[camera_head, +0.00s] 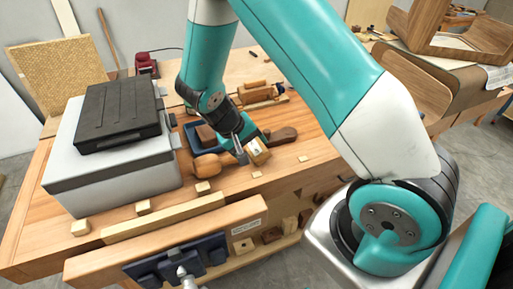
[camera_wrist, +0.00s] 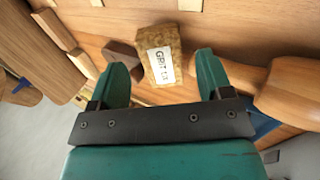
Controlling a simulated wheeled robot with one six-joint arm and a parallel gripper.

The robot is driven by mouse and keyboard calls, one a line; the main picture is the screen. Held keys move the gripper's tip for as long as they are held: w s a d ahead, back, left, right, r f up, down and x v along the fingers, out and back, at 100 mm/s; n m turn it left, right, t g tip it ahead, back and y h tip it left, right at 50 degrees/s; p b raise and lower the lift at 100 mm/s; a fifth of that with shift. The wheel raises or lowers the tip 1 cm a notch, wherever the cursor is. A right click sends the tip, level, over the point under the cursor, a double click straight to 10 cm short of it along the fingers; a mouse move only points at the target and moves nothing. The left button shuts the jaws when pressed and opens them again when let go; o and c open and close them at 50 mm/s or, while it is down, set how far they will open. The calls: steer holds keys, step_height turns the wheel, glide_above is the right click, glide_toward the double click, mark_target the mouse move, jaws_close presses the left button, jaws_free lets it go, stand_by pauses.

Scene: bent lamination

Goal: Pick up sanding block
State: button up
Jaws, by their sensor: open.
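The sanding block (camera_head: 258,153) is a small tan, grainy block with a white label, on the workbench just beside my gripper tip in the head view. In the wrist view the sanding block (camera_wrist: 168,40) shows its "GRIT" label, ahead of and between the two teal fingers. My gripper (camera_wrist: 160,70) is open, with a finger to each side of the block's near end. I cannot tell whether either finger touches it. In the head view my gripper (camera_head: 241,153) points down at the bench, its fingers partly hidden.
A turned wooden mallet (camera_head: 206,168) lies left of the gripper and a dark brown wooden tool (camera_head: 283,136) lies right. A blue tray (camera_head: 190,131) is behind. A grey-white box (camera_head: 120,172) with a black case (camera_head: 118,112) stands left. Small wood blocks line the front edge.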

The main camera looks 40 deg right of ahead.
mark_target(259, 154)
steer(key=p+x, duration=0.1)
steer(key=x, duration=0.1)
steer(key=p+x, duration=0.1)
steer(key=x, duration=0.2)
steer(key=shift+w+d+f, duration=0.15)
steer(key=shift+d, duration=0.25)
steer(key=c, duration=0.8)
